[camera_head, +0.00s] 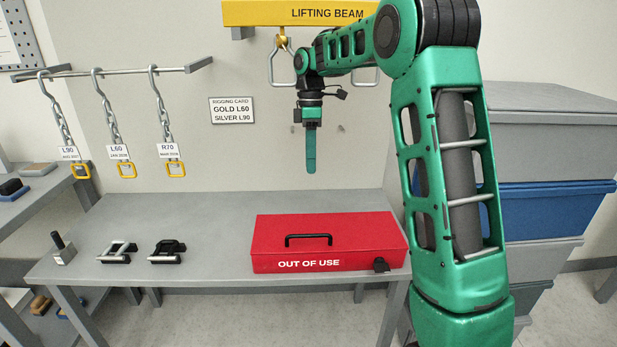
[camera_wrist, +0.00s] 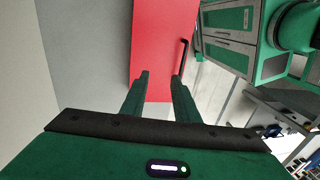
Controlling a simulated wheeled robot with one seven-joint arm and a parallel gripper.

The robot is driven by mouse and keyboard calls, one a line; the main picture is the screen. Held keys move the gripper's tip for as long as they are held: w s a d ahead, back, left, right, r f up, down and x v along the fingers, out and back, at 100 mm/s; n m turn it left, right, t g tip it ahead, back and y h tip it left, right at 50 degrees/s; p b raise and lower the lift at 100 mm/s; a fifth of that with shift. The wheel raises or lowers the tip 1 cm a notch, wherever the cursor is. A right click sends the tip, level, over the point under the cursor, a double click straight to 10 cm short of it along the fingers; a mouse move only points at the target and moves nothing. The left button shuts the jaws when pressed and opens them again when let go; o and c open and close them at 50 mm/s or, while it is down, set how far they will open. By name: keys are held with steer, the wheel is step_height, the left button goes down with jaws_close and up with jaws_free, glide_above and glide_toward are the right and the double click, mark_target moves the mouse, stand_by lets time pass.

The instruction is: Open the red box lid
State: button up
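The red box (camera_head: 335,238), marked OUT OF USE, sits on the grey table with its lid down. A black handle (camera_head: 308,239) is on the lid, and a dark latch (camera_head: 381,265) is at the front right. My gripper (camera_head: 311,168) points down above the back of the box, clear of it. In the wrist view, the two green fingers (camera_wrist: 160,93) are apart with nothing between them. The red lid (camera_wrist: 160,40) shows beyond them, and the handle (camera_wrist: 182,57) is just past the right finger.
The yellow lifting beam (camera_head: 300,13) hangs above, near my arm. Chains with tags (camera_head: 110,125) hang from a rail.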

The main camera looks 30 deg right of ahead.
steer(key=shift+w+d+r, duration=0.1)
steer(key=shift+w+r, duration=0.15)
steer(key=shift+r, duration=0.85)
steer(key=shift+w+d+r, duration=0.1)
steer(key=shift+w+r, duration=0.1)
steer(key=shift+r, duration=0.85)
